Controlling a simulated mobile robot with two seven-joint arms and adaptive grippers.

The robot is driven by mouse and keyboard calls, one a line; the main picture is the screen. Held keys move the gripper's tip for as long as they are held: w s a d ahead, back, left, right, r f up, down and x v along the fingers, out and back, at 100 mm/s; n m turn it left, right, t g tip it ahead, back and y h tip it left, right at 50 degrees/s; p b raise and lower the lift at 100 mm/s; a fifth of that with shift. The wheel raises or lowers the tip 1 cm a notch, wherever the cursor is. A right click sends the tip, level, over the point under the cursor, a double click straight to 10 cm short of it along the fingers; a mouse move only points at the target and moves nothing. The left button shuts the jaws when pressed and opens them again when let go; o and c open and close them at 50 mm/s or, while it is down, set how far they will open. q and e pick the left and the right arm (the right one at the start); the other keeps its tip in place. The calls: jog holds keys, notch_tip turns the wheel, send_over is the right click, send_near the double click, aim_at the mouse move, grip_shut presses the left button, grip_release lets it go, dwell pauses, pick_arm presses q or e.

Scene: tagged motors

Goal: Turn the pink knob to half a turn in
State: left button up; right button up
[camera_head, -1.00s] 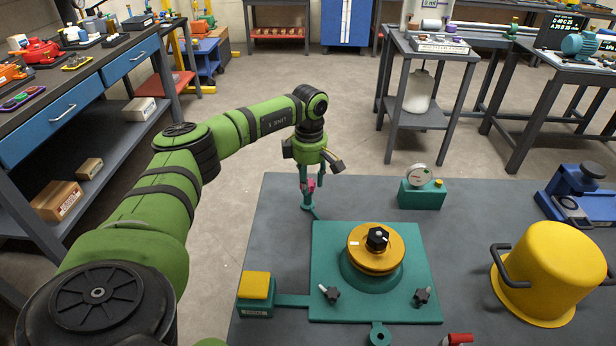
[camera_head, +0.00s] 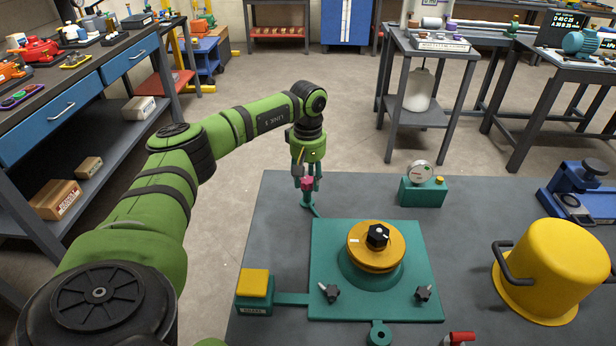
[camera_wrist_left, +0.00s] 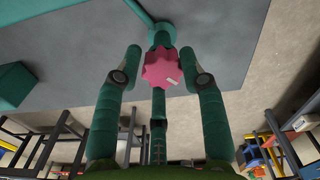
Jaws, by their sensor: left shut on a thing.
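The pink knob (camera_head: 307,183) is a small lobed knob on a teal post at the far left corner of the teal plate (camera_head: 327,256). My left gripper (camera_head: 306,184) points down over it and is shut on it. My right gripper is not in view.
A yellow dial with a black knob (camera_head: 377,237) stands on the teal plate, with two black clamp knobs in front. A teal gauge box (camera_head: 422,193), a yellow-topped block (camera_head: 254,284) and a yellow pot (camera_head: 552,270) stand around it on the grey table (camera_head: 480,215).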

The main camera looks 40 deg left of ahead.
aim_at(305, 182)
pick_arm(q)
jog(key=m, duration=0.4)
jog(key=shift+s+d+f+m, duration=0.2)
jog(key=shift+s+f+m, duration=0.1)
jog(key=shift+s+a+m+b, duration=0.15)
jog(key=shift+m+b, duration=0.2)
jog(key=shift+m, duration=1.25)
jog(key=o, duration=1.1)
jog(key=shift+a+r, duration=0.1)
jog(key=shift+r, duration=0.1)
jog(key=shift+r, duration=0.1)
jog(key=shift+r, duration=0.25)
notch_tip(305, 182, up, 11)
jog(key=shift+r, duration=0.2)
